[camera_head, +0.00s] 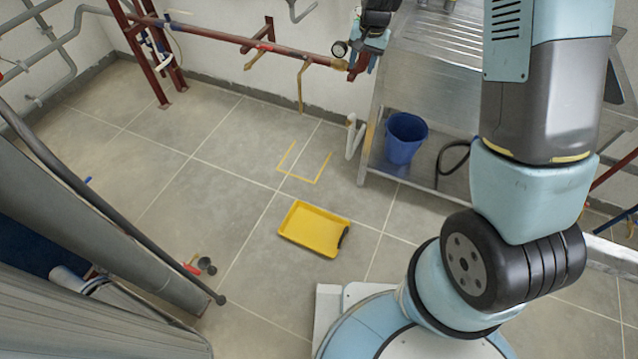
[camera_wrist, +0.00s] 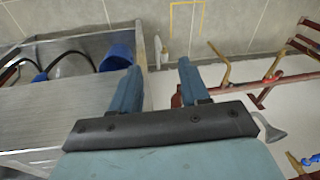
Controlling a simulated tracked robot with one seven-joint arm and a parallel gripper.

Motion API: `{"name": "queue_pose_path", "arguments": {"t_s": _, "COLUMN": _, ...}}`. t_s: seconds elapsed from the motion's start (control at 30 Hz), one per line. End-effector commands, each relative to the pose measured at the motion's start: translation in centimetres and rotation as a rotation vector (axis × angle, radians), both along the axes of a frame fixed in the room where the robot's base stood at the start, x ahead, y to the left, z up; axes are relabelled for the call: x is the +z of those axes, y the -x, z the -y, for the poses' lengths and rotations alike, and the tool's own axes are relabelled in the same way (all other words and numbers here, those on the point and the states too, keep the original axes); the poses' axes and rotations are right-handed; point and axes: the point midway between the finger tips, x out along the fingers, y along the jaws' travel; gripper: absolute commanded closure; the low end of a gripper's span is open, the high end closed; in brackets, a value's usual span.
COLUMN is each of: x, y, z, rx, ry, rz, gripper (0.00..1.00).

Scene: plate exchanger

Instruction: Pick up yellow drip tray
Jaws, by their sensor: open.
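The yellow drip tray (camera_head: 314,228) lies flat on the tiled floor near the middle of the head view. It is shallow and rectangular, with a dark handle-like part at its right edge. The tray does not show in the wrist view. My gripper (camera_wrist: 158,85) shows in the wrist view with its two blue-grey fingers apart and nothing between them. It faces the wall, pipes and steel bench, away from the tray.
A yellow outline (camera_head: 304,165) is marked on the floor behind the tray. A blue bucket (camera_head: 405,138) stands on the lower shelf of a steel bench (camera_head: 440,45). Red pipes (camera_head: 230,38) run along the wall. A grey machine (camera_head: 90,230) stands at the left. Floor around the tray is clear.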

Motion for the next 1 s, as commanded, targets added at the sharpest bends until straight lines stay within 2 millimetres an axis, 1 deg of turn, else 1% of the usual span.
{"name": "queue_pose_path", "arguments": {"t_s": 0.03, "x": -2.1, "y": -0.4, "z": -0.7, "rx": -0.004, "ry": 0.005, "rz": -0.015, "gripper": 0.55}}
{"name": "queue_pose_path", "arguments": {"t_s": 0.23, "x": -9.6, "y": -1.5, "z": -2.9, "rx": -0.033, "ry": 0.023, "rz": -0.056, "gripper": 0.55}}
{"name": "queue_pose_path", "arguments": {"t_s": 0.3, "x": -12.4, "y": -1.7, "z": -3.5, "rx": -0.042, "ry": 0.03, "rz": -0.068, "gripper": 0.55}}
{"name": "queue_pose_path", "arguments": {"t_s": 0.37, "x": -14.8, "y": -1.7, "z": -4.1, "rx": -0.049, "ry": 0.038, "rz": -0.079, "gripper": 0.55}}
{"name": "queue_pose_path", "arguments": {"t_s": 0.4, "x": -16.4, "y": -1.7, "z": -4.4, "rx": -0.056, "ry": 0.042, "rz": -0.086, "gripper": 0.55}}
{"name": "queue_pose_path", "arguments": {"t_s": 0.53, "x": -21.8, "y": -1.3, "z": -5.5, "rx": -0.071, "ry": 0.061, "rz": -0.107, "gripper": 0.55}}
{"name": "queue_pose_path", "arguments": {"t_s": 0.57, "x": -23.0, "y": -1.1, "z": -5.6, "rx": -0.075, "ry": 0.067, "rz": -0.113, "gripper": 0.55}}
{"name": "queue_pose_path", "arguments": {"t_s": 0.6, "x": -24.7, "y": -0.9, "z": -5.8, "rx": -0.081, "ry": 0.073, "rz": -0.119, "gripper": 0.55}}
{"name": "queue_pose_path", "arguments": {"t_s": 0.67, "x": -27.3, "y": -0.4, "z": -6.2, "rx": -0.089, "ry": 0.082, "rz": -0.128, "gripper": 0.55}}
{"name": "queue_pose_path", "arguments": {"t_s": 0.7, "x": -29.0, "y": 0.0, "z": -6.4, "rx": -0.092, "ry": 0.089, "rz": -0.135, "gripper": 0.55}}
{"name": "queue_pose_path", "arguments": {"t_s": 0.77, "x": -31.5, "y": 0.5, "z": -6.6, "rx": -0.1, "ry": 0.1, "rz": -0.142, "gripper": 0.55}}
{"name": "queue_pose_path", "arguments": {"t_s": 0.8, "x": -33.2, "y": 1.0, "z": -6.7, "rx": -0.104, "ry": 0.108, "rz": -0.149, "gripper": 0.55}}
{"name": "queue_pose_path", "arguments": {"t_s": 0.87, "x": -35.7, "y": 1.7, "z": -6.8, "rx": -0.11, "ry": 0.119, "rz": -0.156, "gripper": 0.55}}
{"name": "queue_pose_path", "arguments": {"t_s": 0.9, "x": -37.4, "y": 2.3, "z": -6.8, "rx": -0.115, "ry": 0.127, "rz": -0.161, "gripper": 0.55}}
{"name": "queue_pose_path", "arguments": {"t_s": 0.97, "x": -40.0, "y": 3.2, "z": -6.8, "rx": -0.121, "ry": 0.14, "rz": -0.168, "gripper": 0.55}}
{"name": "queue_pose_path", "arguments": {"t_s": 1.0, "x": -41.7, "y": 3.9, "z": -6.7, "rx": -0.125, "ry": 0.149, "rz": -0.172, "gripper": 0.55}}
